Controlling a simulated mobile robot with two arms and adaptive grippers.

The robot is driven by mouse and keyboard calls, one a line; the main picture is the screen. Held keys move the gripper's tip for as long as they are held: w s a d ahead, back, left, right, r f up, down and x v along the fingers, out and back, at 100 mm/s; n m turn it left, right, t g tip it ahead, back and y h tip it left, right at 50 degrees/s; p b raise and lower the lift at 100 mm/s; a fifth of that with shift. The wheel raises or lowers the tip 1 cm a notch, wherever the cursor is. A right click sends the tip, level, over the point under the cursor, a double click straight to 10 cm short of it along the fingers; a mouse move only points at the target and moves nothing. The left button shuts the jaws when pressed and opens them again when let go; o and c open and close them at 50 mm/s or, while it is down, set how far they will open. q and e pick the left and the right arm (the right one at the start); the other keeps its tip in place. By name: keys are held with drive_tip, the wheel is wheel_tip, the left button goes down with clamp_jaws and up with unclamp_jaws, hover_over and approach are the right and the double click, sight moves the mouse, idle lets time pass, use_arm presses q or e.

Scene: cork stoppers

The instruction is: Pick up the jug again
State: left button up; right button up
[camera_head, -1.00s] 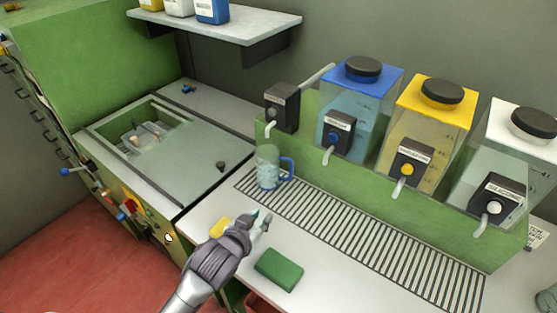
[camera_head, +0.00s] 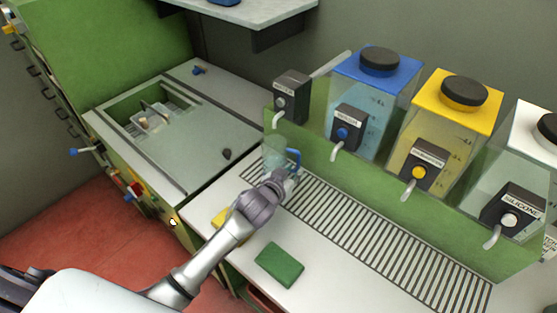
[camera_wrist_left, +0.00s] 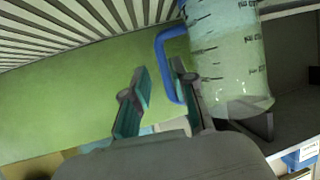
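The clear jug (camera_head: 274,153) with a blue handle (camera_head: 294,157) stands at the left end of the slatted drain grate (camera_head: 350,224). My left gripper (camera_head: 288,182) is right in front of it and hides its lower part. In the left wrist view the jug (camera_wrist_left: 225,50) is close at the upper right, with faint dark markings. The two fingers of my left gripper (camera_wrist_left: 160,78) are apart. The handle (camera_wrist_left: 166,62) shows between the fingertips, partly behind the right finger; I cannot tell if they touch. My right gripper is not in view.
A small black-faced tap (camera_head: 291,92) juts out above the jug. Blue (camera_head: 375,85), yellow (camera_head: 450,115) and white-topped dispensers with taps stand along the green ledge. A green sponge (camera_head: 280,265) and a partly hidden yellow one (camera_head: 222,217) lie on the counter.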

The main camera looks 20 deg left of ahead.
sight(297, 165)
use_arm(q)
drive_tip(key=shift+w, duration=0.45)
drive_tip(key=p+x, duration=0.1)
drive_tip(key=x, duration=0.3)
drive_tip(key=shift+w+a, duration=0.1)
drive_tip(key=shift+w, duration=0.05)
clamp_jaws()
drive_tip(key=shift+r, duration=0.1)
